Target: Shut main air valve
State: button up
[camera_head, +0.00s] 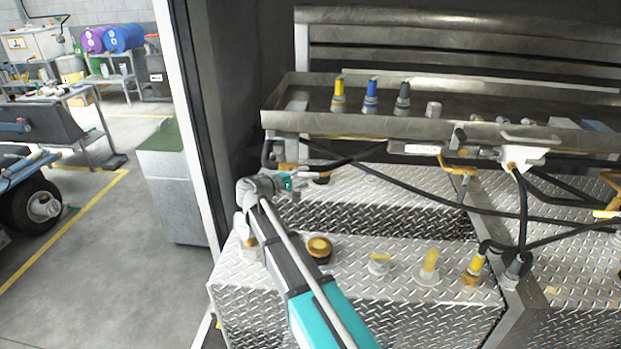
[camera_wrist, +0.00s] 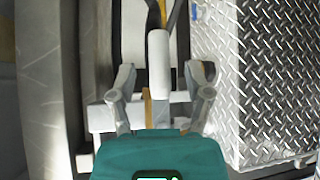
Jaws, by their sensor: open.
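My gripper (camera_head: 298,184) is at the left end under the metal tray in the head view, close to a yellow valve handle (camera_head: 288,167). In the wrist view my gripper (camera_wrist: 161,80) is open, with one finger on each side of a pale cylindrical part (camera_wrist: 159,60). I cannot tell whether the fingers touch it. A thin yellow piece (camera_wrist: 148,108) shows beside the cylinder. I cannot tell which valve is the main air valve; my arm and gripper partly hide the fittings there.
Another yellow-handled valve (camera_head: 457,168) hangs under the metal tray (camera_head: 350,124) farther right. Open floor (camera_head: 85,260) lies to the left.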

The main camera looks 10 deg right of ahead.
jog(key=shift+x, duration=1.3)
jog(key=shift+c, duration=0.3)
grip_shut()
